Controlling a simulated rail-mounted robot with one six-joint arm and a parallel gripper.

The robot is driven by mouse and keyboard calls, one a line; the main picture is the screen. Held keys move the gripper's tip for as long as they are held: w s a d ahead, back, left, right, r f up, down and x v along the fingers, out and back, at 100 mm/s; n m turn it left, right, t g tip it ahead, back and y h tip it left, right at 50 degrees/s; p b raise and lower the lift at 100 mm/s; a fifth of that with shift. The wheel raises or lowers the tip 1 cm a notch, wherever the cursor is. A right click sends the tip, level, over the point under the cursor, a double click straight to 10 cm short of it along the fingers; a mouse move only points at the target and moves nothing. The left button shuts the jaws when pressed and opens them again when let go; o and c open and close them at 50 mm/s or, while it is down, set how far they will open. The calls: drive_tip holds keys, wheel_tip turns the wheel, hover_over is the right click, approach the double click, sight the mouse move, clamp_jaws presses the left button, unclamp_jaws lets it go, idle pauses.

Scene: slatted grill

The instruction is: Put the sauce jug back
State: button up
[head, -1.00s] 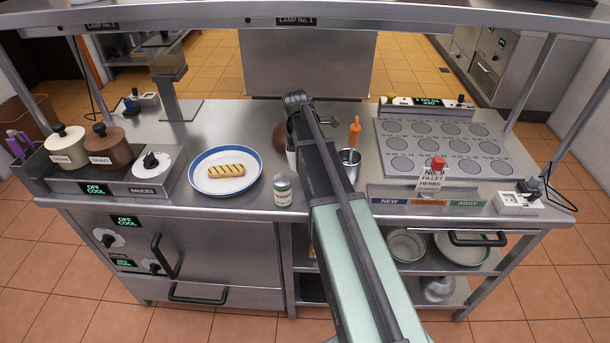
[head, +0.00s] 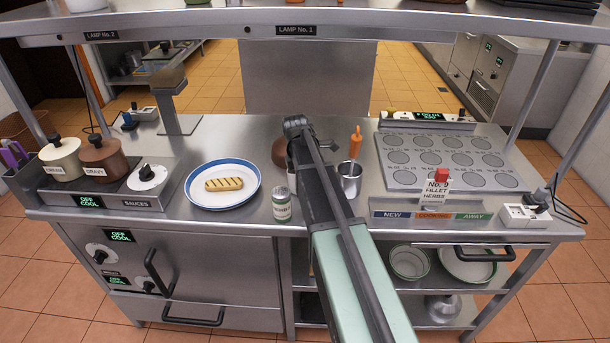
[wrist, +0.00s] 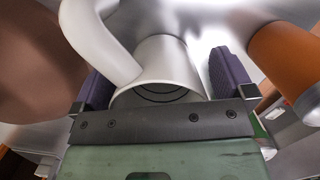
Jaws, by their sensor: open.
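The pale jug (wrist: 170,65) shows in the wrist view with its curved handle (wrist: 98,40) at the upper left. My gripper (wrist: 165,85) is open, with one dark purple finger on each side of the jug. I cannot tell whether the fingers touch it. In the head view my arm hides most of the jug and my fingertips. The sauces unit (head: 105,200) at the left holds a cream pot (head: 61,158) and a brown gravy pot (head: 106,157), both lidded.
A brown rounded thing (head: 279,152) and an orange-handled tool in a metal cup (head: 349,182) flank my gripper. A can (head: 282,205) and a plate (head: 245,195) with a grilled fillet (head: 224,184) stand to the left. An overhead shelf (head: 200,32) spans the counter.

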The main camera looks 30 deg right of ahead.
drive_tip(key=shift+r, duration=0.1)
wheel_tip(320, 180, up, 12)
drive_tip(key=a+p, duration=0.2)
drive_tip(key=p, duration=1.1)
drive_tip(key=s+a+m, duration=0.3)
drive_tip(key=s+a, duration=0.2)
drive_tip(key=s+a+m, duration=0.4)
drive_tip(key=s+a, duration=0.1)
drive_tip(key=shift+a+y+b, duration=0.3)
drive_tip(key=shift+y+b, duration=0.1)
drive_tip(key=s+a+m+y, duration=0.1)
drive_tip(key=s+a+m, duration=0.7)
drive_tip(key=s+m, duration=0.1)
drive_tip(key=shift+s+t, duration=0.3)
drive_tip(key=shift+s, duration=0.2)
